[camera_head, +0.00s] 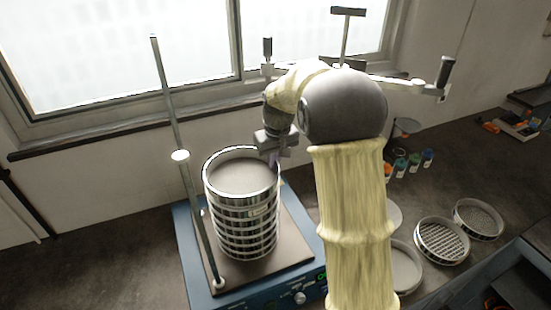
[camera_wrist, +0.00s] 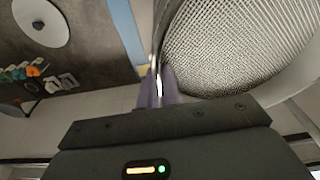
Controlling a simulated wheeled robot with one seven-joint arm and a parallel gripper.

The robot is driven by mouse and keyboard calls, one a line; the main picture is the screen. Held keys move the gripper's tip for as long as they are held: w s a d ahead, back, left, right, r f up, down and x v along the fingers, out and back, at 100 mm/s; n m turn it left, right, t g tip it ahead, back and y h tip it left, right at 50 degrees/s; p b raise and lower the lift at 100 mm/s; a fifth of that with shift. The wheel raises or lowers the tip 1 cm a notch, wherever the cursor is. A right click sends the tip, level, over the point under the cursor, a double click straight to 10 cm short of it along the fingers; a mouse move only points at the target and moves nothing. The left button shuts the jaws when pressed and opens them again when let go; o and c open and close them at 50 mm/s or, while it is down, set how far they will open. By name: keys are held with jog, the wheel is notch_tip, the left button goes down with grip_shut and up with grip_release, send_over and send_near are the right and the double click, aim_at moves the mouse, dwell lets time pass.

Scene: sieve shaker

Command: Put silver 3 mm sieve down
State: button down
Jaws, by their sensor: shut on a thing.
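A stack of silver sieves (camera_head: 240,225) stands upright on the blue shaker (camera_head: 197,262). My gripper (camera_head: 273,158) is at the right rim of the top of the stack. In the wrist view, its fingers (camera_wrist: 158,90) are shut on the metal rim of a sieve with fine mesh (camera_wrist: 240,45). This held sieve is at the top of the stack in the head view (camera_head: 241,172). It looks level there. I cannot read its mesh size, nor tell whether it fully rests on the sieve below.
A tall rod (camera_head: 168,100) stands left of the stack. Loose sieves (camera_head: 441,241) lie on the dark bench to the right, partly behind my arm. Small coloured jars (camera_head: 413,162) and a funnel (camera_head: 406,127) stand farther back. The bench left of the shaker is clear.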

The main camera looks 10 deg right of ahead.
jog(key=shift+s, duration=0.1)
jog(key=shift+a, duration=0.1)
jog(key=c, duration=1.6)
grip_release()
jog(key=shift+a, duration=0.1)
jog(key=shift+s, duration=0.1)
jog(key=shift+r, duration=0.35)
notch_tip(320, 180, up, 11)
jog(key=s+b, duration=0.1)
jog(key=shift+s+d+r+b, duration=0.15)
jog(key=shift+s+d+b, duration=0.1)
jog(key=shift+b, duration=0.15)
